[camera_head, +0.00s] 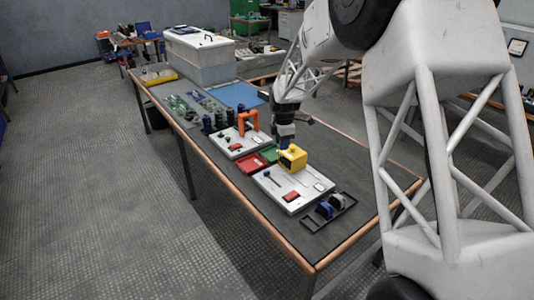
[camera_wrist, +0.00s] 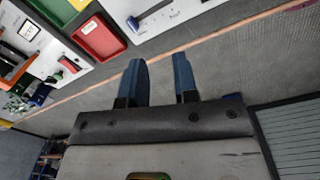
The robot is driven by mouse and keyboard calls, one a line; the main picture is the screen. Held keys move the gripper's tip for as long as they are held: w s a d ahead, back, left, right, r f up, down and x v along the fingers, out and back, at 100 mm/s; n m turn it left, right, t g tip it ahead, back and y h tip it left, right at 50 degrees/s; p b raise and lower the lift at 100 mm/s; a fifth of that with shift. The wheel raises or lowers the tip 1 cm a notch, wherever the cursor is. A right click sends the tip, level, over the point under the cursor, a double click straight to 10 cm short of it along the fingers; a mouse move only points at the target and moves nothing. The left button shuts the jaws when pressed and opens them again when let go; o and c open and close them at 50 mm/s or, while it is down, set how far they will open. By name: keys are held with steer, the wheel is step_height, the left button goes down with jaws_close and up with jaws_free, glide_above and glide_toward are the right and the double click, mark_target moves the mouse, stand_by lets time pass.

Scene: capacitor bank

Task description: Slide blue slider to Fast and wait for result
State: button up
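In the wrist view a white panel (camera_wrist: 186,14) carries a small blue slider (camera_wrist: 134,23) at one end of a dark slot. The same panel (camera_head: 279,191) is the nearer one in the head view, with the dark blue slider (camera_head: 266,172) near its left corner. Any "Fast" label is too small to read. My gripper (camera_wrist: 160,62) shows two blue fingers, apart with nothing between them, pointing toward the bench edge beside the panel.
The yellow block (camera_head: 292,158) stands at the panel's far side. A red tray (camera_head: 251,164) lies between this panel and a second panel (camera_head: 236,148) with an orange handle (camera_head: 248,122). A black holder (camera_head: 329,211) is at the near end. The floor left of the bench is clear.

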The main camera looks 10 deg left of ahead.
mark_target(267, 171)
steer(key=w+a+f+n, duration=0.1)
steer(key=a+f, duration=0.1)
steer(key=f, duration=0.1)
steer(key=w+a+f+n, duration=0.1)
steer(key=w+a+f, duration=0.1)
steer(key=f, duration=0.1)
steer(key=w+a+f+n, duration=0.1)
steer(key=w+a+f, duration=0.1)
steer(key=f, duration=0.1)
steer(key=shift+a+f+n, duration=0.1)
steer(key=shift+a+n, duration=0.2)
steer(key=shift+n, duration=0.1)
steer(key=shift+f, duration=0.2)
steer(key=shift+f, duration=4.25)
steer(key=shift+c, duration=0.4)
jaws_close()
